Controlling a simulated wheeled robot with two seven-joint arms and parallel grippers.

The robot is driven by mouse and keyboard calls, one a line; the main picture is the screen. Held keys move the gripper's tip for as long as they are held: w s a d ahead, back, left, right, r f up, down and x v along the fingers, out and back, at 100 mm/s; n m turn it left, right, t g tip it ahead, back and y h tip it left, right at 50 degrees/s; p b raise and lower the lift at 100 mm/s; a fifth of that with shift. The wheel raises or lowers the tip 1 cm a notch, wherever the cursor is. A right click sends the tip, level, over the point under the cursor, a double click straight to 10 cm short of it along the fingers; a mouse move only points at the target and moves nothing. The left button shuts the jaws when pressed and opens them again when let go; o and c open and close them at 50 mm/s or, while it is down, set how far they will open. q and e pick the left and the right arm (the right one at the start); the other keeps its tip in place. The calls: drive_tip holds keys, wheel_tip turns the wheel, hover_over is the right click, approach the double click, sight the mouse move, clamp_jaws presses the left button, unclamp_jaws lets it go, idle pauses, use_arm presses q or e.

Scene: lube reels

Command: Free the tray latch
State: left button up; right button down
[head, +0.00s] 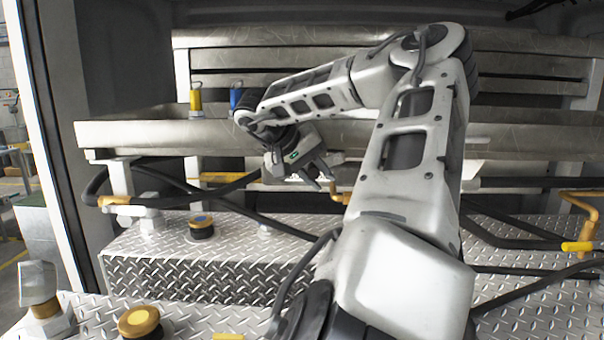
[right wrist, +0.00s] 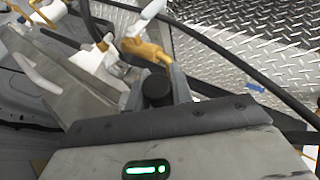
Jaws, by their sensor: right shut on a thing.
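The tray (head: 150,133) is a long, scratched metal shelf across the back. My right gripper (head: 327,180) is below its front edge, left of my forearm in the head view. The latch (head: 340,197) shows as a small yellow piece beside the fingertips, partly hidden by my arm. In the right wrist view the yellow latch (right wrist: 145,48) is a bent handle by a white bracket. My right gripper (right wrist: 165,85) is shut on it, though the fingers hide the contact. My left gripper is in neither view.
Similar yellow handles stand at the left (head: 115,200) and right (head: 580,205). Black hoses (head: 235,205) run below the tray. Yellow-topped knobs (head: 201,226) sit on the diamond-plate deck (head: 190,270). Yellow (head: 196,100) and blue (head: 236,97) cylinders stand on the tray.

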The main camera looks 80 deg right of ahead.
drive_tip(key=shift+f, duration=0.1)
idle(0.3)
drive_tip(key=c, duration=1.2)
unclamp_jaws()
drive_tip(key=shift+s, duration=0.1)
drive_tip(key=shift+c, duration=0.2)
drive_tip(key=v, duration=1.6)
drive_tip(key=shift+f, duration=0.2)
